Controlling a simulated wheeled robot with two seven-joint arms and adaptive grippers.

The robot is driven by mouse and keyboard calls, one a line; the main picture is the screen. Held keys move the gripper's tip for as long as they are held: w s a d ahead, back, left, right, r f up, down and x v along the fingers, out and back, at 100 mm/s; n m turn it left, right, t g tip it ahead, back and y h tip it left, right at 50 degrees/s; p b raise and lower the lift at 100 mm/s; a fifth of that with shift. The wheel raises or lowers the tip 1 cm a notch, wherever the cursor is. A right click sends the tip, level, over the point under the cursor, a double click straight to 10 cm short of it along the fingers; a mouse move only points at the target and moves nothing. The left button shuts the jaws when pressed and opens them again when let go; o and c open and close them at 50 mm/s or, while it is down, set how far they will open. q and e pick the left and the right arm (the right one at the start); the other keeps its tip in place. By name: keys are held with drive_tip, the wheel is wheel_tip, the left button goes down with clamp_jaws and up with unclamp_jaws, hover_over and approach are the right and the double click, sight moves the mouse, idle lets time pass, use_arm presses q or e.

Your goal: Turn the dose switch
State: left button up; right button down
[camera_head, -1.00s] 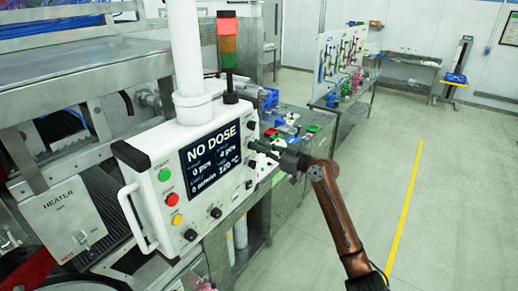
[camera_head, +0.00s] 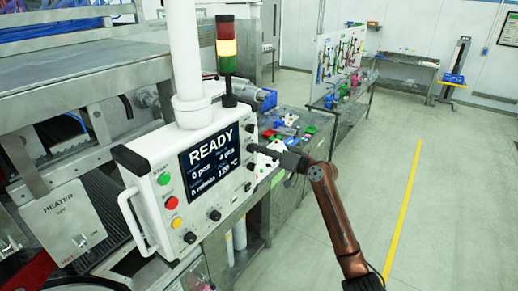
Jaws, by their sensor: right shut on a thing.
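A white control panel (camera_head: 150,185) with a dark screen (camera_head: 212,162) stands at the left centre. The screen reads READY, with 0 pcs, 4 pcs, 0 m/min and 120 °C. Several black knobs run down its right edge and along its bottom. My right gripper (camera_head: 258,149) reaches in from the right and is shut on a knob at the upper right edge, taken to be the dose switch. The fingers hide this knob, so its angle cannot be seen. My left gripper is out of view.
A signal tower (camera_head: 227,48) behind the panel has its middle yellow segment lit. Green, red and yellow buttons (camera_head: 172,203) line the panel's left side near a white handle (camera_head: 133,222). A heater box (camera_head: 65,222) is at left. The floor at right is clear.

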idle(0.4)
drive_tip(key=c, duration=2.1)
unclamp_jaws()
drive_tip(key=v, duration=1.2)
